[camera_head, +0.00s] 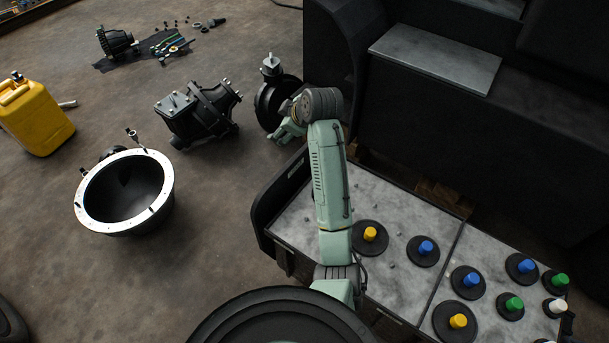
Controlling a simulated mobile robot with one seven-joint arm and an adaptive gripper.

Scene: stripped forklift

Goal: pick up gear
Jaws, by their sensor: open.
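My gripper (281,135) is at the end of my pale green arm, in the upper middle of the view, left of the forklift body. It is seen small and partly from behind; its jaws are open and no object shows between them. A round black part with a metal stub on top (271,66) stands just behind the gripper and is partly hidden by the arm. A black toothed part (116,41), gear-like, lies on a dark mat at the far left. Which part is the task's gear I cannot tell for sure.
A black housing (197,114), a bowl-shaped casing (85,208) and a yellow canister (35,118) stand on the floor at left. A grey-topped bench (292,228) holds several black discs with coloured knobs. The dark forklift body (430,125) blocks the right.

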